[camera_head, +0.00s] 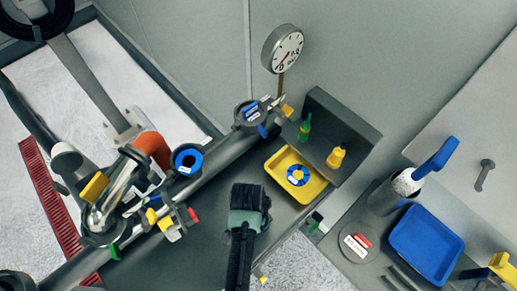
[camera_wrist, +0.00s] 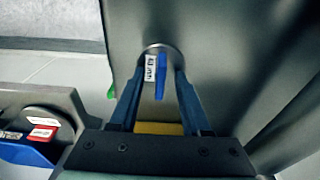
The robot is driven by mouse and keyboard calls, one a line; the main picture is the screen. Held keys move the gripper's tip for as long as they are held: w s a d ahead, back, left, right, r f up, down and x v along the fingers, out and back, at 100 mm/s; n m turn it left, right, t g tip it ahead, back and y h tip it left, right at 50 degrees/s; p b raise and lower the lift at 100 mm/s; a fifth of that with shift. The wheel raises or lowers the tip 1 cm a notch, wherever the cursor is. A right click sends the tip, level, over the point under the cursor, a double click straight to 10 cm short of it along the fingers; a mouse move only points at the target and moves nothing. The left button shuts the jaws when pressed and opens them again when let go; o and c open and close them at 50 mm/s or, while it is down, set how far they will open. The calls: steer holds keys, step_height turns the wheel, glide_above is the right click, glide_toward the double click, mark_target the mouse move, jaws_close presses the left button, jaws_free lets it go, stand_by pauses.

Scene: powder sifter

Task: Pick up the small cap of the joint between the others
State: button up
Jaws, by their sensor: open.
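A small round grey-rimmed cap (camera_wrist: 149,70) with a white label and a blue tab lies on the dark table in the wrist view. My gripper (camera_wrist: 158,72) is open, with one blue finger on each side of the cap in the picture; I cannot tell whether they touch it. In the head view my gripper (camera_head: 249,192) is a dark shape over the table and the cap under it is hidden. The joint between the others has a blue-ringed opening (camera_head: 187,160). A far joint (camera_head: 250,112) bears blue tabs, and a near one (camera_head: 98,222) stands at left.
A yellow tray (camera_head: 318,187) holds a blue disc (camera_head: 297,174). Green and yellow bottles (camera_head: 336,157) stand behind it, and a gauge (camera_head: 283,49) rises at the back. A blue tray (camera_head: 426,245) and a powder scoop (camera_head: 435,158) are at right. Table between tray and pipe looks clear.

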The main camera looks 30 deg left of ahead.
steer(key=shift+f, duration=0.15)
jaws_close()
stand_by(1.4)
